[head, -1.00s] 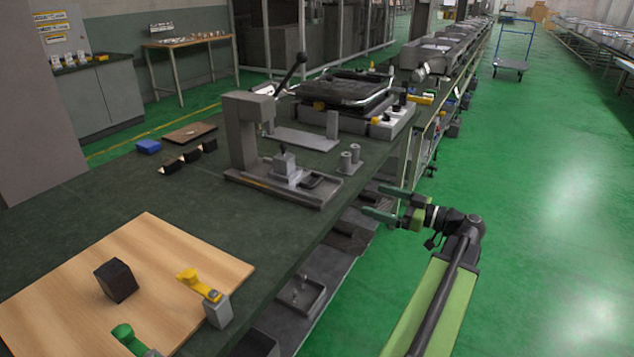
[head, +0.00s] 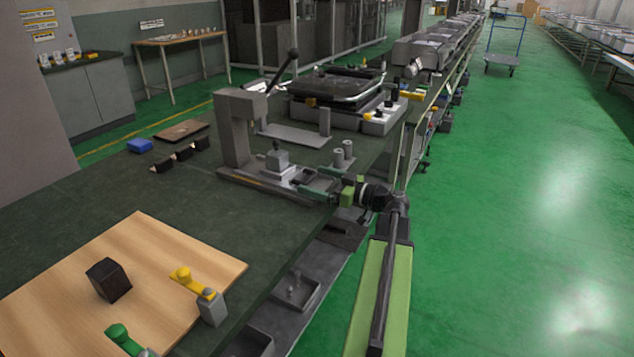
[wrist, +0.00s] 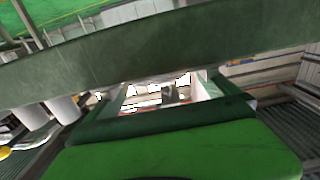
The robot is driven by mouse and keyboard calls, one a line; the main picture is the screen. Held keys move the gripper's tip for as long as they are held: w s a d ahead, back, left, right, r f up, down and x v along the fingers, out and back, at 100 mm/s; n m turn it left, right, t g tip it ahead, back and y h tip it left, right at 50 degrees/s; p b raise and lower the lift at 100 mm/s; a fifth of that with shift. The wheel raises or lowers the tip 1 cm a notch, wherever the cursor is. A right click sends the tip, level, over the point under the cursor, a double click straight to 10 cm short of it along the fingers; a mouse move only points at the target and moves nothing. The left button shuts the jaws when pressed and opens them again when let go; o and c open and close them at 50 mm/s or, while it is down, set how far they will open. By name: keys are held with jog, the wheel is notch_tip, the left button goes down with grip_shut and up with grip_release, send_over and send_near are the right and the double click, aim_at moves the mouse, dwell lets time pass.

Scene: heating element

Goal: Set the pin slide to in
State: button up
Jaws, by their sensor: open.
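A grey press-like fixture (head: 236,130) with a long black lever stands on the dark green bench. On its low base sits a grey block with a small upright knob (head: 276,157), which looks like the pin slide; whether it is in or out I cannot tell. My gripper (head: 314,182) has green fingers, spread and empty, at the right end of the fixture's base, right of the knob block. I cannot tell whether a finger touches the base. In the wrist view the green fingers (wrist: 170,95) fill much of the picture, and the knob block is not clearly seen.
Two grey cylinders (head: 343,154) stand just behind my gripper. A wooden board (head: 190,245) with a black block, a yellow clamp and a green clamp lies at the front left. A machine with a black frame (head: 335,88) stands behind.

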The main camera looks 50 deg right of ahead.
jog(key=c, duration=2.1)
jog(key=shift+o, duration=0.2)
